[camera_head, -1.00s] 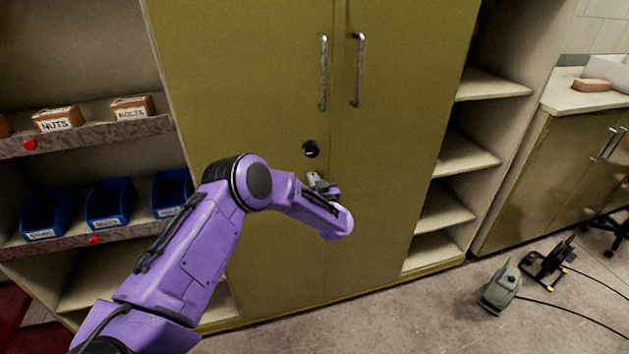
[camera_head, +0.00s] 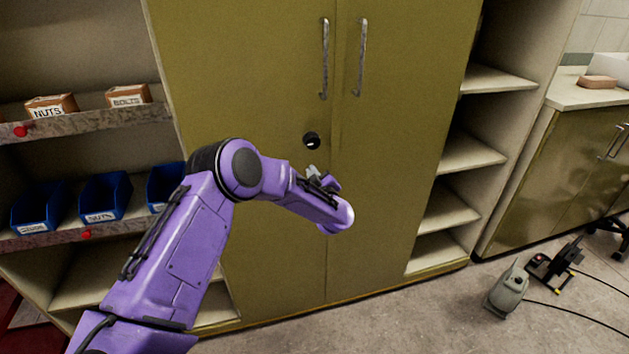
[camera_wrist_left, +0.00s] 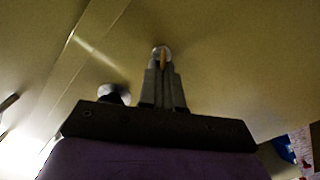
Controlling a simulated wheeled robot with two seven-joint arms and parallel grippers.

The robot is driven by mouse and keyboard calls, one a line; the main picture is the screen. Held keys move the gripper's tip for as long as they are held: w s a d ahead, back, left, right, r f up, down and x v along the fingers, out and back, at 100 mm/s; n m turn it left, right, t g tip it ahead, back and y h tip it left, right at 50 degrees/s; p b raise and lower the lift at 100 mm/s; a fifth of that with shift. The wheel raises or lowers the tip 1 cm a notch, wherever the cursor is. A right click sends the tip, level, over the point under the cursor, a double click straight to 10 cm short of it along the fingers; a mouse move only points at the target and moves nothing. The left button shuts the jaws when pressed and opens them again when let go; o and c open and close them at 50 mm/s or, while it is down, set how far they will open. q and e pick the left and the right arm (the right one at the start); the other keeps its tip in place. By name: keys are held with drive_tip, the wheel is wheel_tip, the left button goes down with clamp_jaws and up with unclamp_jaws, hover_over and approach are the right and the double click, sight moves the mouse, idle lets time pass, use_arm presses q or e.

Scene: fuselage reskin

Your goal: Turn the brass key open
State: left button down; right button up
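The brass key (camera_wrist_left: 163,60) shows in the left wrist view as a thin brass strip in front of a round silvery lock face on the olive cabinet door. My left gripper (camera_wrist_left: 162,70) has its two fingers close together, their tips on either side of the key; it looks shut on it. In the head view my left gripper (camera_head: 313,172) is against the left cabinet door (camera_head: 265,70), just below a round black fitting (camera_head: 311,140). The key is too small or hidden there. The fitting also shows in the left wrist view (camera_wrist_left: 114,94). My right gripper is not in view.
Both cabinet doors are closed, with upright metal handles (camera_head: 324,60) above the fitting. Shelves with blue bins (camera_head: 105,197) and boxes marked nuts (camera_head: 50,106) and bolts (camera_head: 128,96) stand at left. Open shelves (camera_head: 470,152) stand at right. A grey tool (camera_head: 507,288) lies on the floor.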

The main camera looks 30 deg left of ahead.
use_arm(q)
drive_tip(key=shift+s+a+f+n+b, duration=0.1)
drive_tip(key=shift+a+f+n+b, duration=0.05)
drive_tip(key=shift+n+b, duration=2.45)
drive_tip(key=shift+s+a+f+n+b, duration=0.1)
drive_tip(key=shift+n+b, duration=2.2)
drive_tip(key=shift+n, duration=0.6)
drive_tip(key=shift+r, duration=0.1)
drive_tip(key=c, duration=1.3)
unclamp_jaws()
drive_tip(key=shift+f, duration=0.2)
